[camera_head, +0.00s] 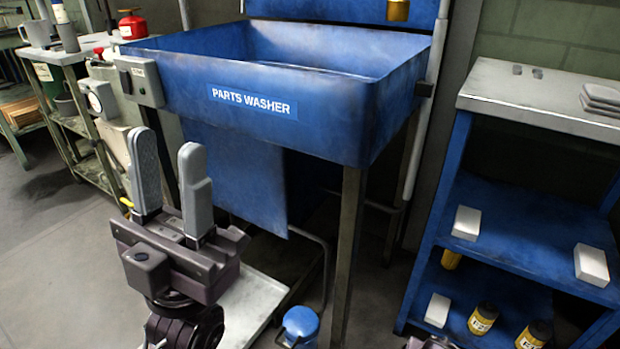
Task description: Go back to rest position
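My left gripper (168,147) stands in the lower left with its two grey fingers pointing up. The fingers are apart and nothing is between them. It is in front of the blue parts washer (330,105), apart from it as far as I can tell. A small dark piece at the bottom edge (430,343) looks like the tip of my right gripper. Almost all of it is below the picture, so its fingers and anything in them are hidden.
A blue shelf cart (520,225) at the right holds white boxes and yellow-black cans. A green bench (85,130) with a red can (133,25) is at the left. A blue round-topped container (300,322) stands under the washer. The floor at lower left is clear.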

